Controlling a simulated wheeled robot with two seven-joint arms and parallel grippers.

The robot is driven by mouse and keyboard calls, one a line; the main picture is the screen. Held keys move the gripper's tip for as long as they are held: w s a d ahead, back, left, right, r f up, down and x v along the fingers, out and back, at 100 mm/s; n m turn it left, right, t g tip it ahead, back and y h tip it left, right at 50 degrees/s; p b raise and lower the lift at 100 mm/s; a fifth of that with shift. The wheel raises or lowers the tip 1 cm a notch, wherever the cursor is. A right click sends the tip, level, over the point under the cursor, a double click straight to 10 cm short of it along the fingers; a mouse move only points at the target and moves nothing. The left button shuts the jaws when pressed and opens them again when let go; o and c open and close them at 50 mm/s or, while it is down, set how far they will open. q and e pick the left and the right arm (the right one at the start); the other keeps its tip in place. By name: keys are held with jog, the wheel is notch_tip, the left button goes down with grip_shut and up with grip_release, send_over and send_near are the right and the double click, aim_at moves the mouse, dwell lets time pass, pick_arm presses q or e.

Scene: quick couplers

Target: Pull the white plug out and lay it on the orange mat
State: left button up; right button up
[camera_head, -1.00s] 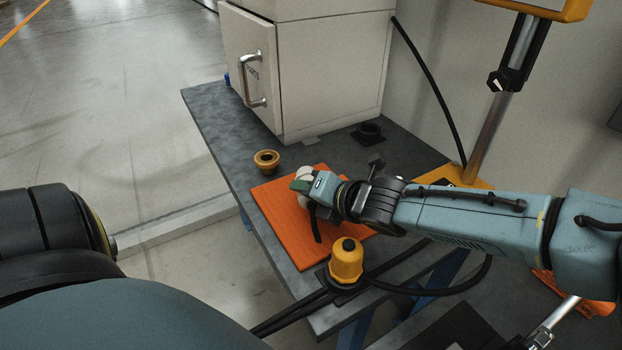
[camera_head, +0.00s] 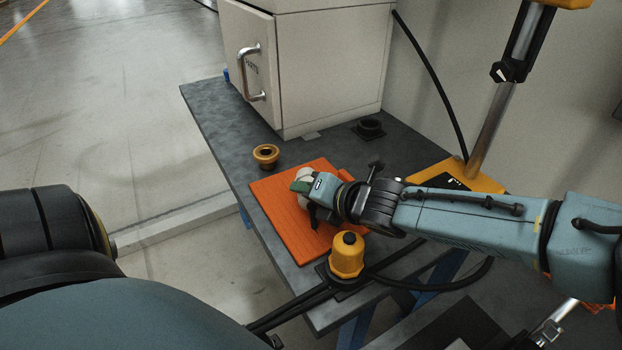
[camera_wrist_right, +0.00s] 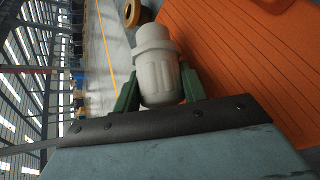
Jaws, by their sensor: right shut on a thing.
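The white plug (camera_wrist_right: 158,68) is between the green fingers of my right gripper (camera_wrist_right: 158,88), which is shut on it, in the right wrist view. In the head view the plug (camera_head: 303,174) is partly hidden by my right gripper (camera_head: 301,186). My right gripper and the plug are over the orange mat (camera_head: 279,215); I cannot tell whether the plug touches it. The mat also shows in the right wrist view (camera_wrist_right: 260,60). My left arm is at the lower left of the head view, but its gripper is not seen.
A brass ring-shaped fitting (camera_head: 265,154) stands beyond the mat. A yellow coupler (camera_head: 347,256) with black hoses stands at the mat's near edge. A black round socket (camera_head: 370,129) is near the light cabinet (camera_head: 330,70). The table's left far corner (camera_head: 210,100) is clear.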

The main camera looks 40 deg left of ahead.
pick_arm(q)
jog(key=shift+f, duration=0.1)
pick_arm(e)
jog(key=shift+f, duration=0.1)
jog(key=o, duration=1.2)
jog(key=shift+c, duration=0.2)
jog(key=shift+d+f, duration=0.1)
jog(key=shift+f, duration=0.05)
jog(key=shift+d, duration=0.1)
jog(key=shift+w, duration=0.1)
jog(key=r+p, duration=0.1)
jog(key=r, duration=0.5)
jog(key=r+p, duration=0.1)
jog(key=r, duration=0.2)
jog(key=shift+s+a+r+p, duration=0.2)
jog(key=shift+a+r+p, duration=0.05)
jog(key=shift+r+p, duration=0.1)
pick_arm(q)
jog(key=s+a+f, duration=0.1)
jog(key=s+f, duration=0.4)
jog(key=s, duration=0.1)
jog(key=shift+s+f+g, duration=0.2)
jog(key=shift+g, duration=0.1)
pick_arm(e)
jog(key=shift+a+r, duration=0.1)
jog(key=shift+r, duration=0.45)
jog(key=shift+s, duration=0.1)
